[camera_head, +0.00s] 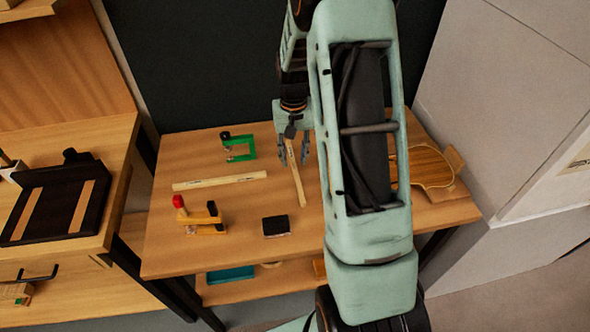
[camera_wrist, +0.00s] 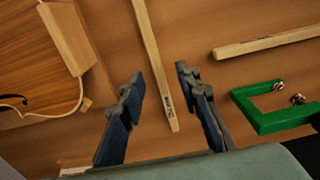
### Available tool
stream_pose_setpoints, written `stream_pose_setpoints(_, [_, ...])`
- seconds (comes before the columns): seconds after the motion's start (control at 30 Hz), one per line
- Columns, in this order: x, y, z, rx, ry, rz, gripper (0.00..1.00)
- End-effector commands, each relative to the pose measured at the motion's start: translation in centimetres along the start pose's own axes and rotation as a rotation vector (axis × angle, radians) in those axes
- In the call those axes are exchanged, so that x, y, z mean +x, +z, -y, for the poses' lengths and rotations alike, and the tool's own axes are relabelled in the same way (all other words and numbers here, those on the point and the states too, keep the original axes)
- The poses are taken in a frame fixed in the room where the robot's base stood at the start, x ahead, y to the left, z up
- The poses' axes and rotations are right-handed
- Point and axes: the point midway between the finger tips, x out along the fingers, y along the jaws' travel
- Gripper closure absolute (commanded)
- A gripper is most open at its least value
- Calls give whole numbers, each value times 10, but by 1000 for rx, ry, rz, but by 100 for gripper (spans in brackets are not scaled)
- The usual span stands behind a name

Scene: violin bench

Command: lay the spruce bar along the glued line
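Two pale wooden bars lie on the bench, each with small dark lettering I cannot read, so I cannot tell which is spruce. One bar (camera_head: 297,180) lies slanted under my gripper (camera_head: 292,158); it also shows in the wrist view (camera_wrist: 154,60). The other bar (camera_head: 220,181) lies to the left, also in the wrist view (camera_wrist: 268,42). My gripper (camera_wrist: 158,80) is open and empty, its fingers either side of the slanted bar's near end in the picture. The violin plate (camera_head: 430,167) is at the bench's right, partly behind my arm. I cannot make out a glued line.
A green clamp (camera_head: 240,148) stands at the back left of the bench, close to my gripper in the wrist view (camera_wrist: 262,117). A red-knobbed wooden clamp (camera_head: 205,226) and a dark block (camera_head: 276,225) are nearer the front.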

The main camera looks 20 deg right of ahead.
Motion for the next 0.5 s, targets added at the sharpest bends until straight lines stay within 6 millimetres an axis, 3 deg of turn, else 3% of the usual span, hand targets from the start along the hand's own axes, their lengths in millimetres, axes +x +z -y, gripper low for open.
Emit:
stream_pose_setpoints(0.23, [35, -2, -4, 0, 0, 2, 70])
stream_pose_setpoints(0.5, [41, -3, -4, 0, 0, -1, 70])
